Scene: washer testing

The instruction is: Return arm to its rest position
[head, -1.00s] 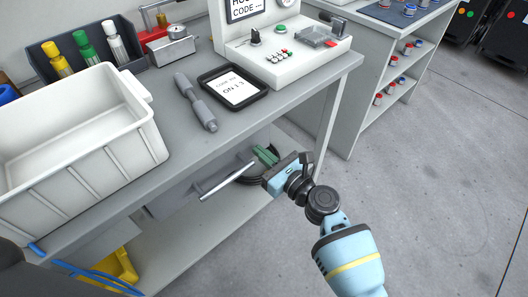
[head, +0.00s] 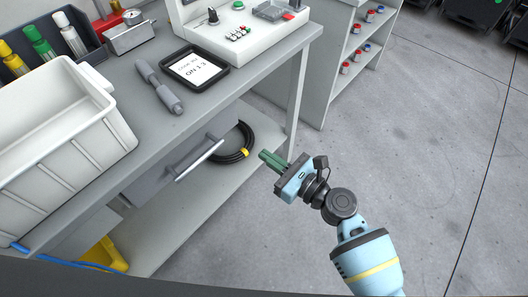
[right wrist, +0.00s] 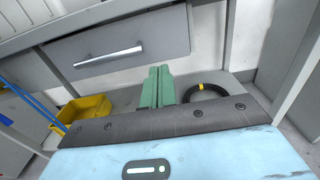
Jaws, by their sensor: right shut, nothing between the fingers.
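My right arm comes in from the lower right in the head view. Its right gripper (head: 267,157) has green fingers that lie together, shut and empty. It is in front of the workbench, at about the height of the lower shelf, apart from the bench. In the right wrist view the green fingers (right wrist: 157,72) stand side by side, pointing toward the space under the bench. My left gripper does not show.
The workbench (head: 215,108) carries a white bin (head: 60,150), a tablet (head: 195,68), a grey cylinder part (head: 158,88) and a white test panel. Under it are a drawer handle (head: 200,160), a black cable coil (head: 247,145) and a yellow bin (head: 107,254). Open floor lies right.

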